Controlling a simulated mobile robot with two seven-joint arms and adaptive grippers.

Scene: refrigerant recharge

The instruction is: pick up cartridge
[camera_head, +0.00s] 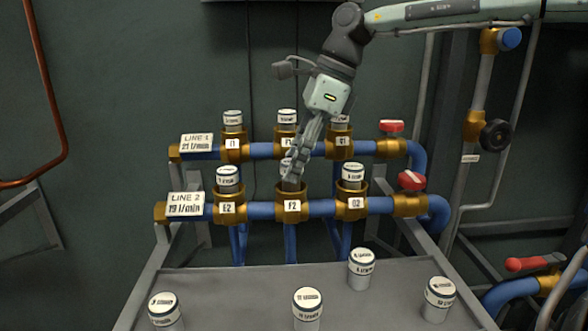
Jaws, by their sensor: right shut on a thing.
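My right gripper (293,172) reaches down from the top right, with its fingers at the middle socket (291,206) of the front row, marked LINE 2. It is shut on a white-capped cartridge (287,165) there, largely hidden by the fingers. I cannot tell whether this cartridge is still seated in the socket. Other cartridges stand upright in the left socket (228,177) and the right socket (353,175) of that row. Several loose cartridges stand on the grey table, among them one at the front middle (308,306). My left gripper is out of view.
Behind is the LINE 1 row (262,151), also holding cartridges. Red valve handles (411,180) sit at the right ends of the rows. A grey table (235,290) is in front, with bare room between its cartridges. Another red handle (527,264) is at the lower right.

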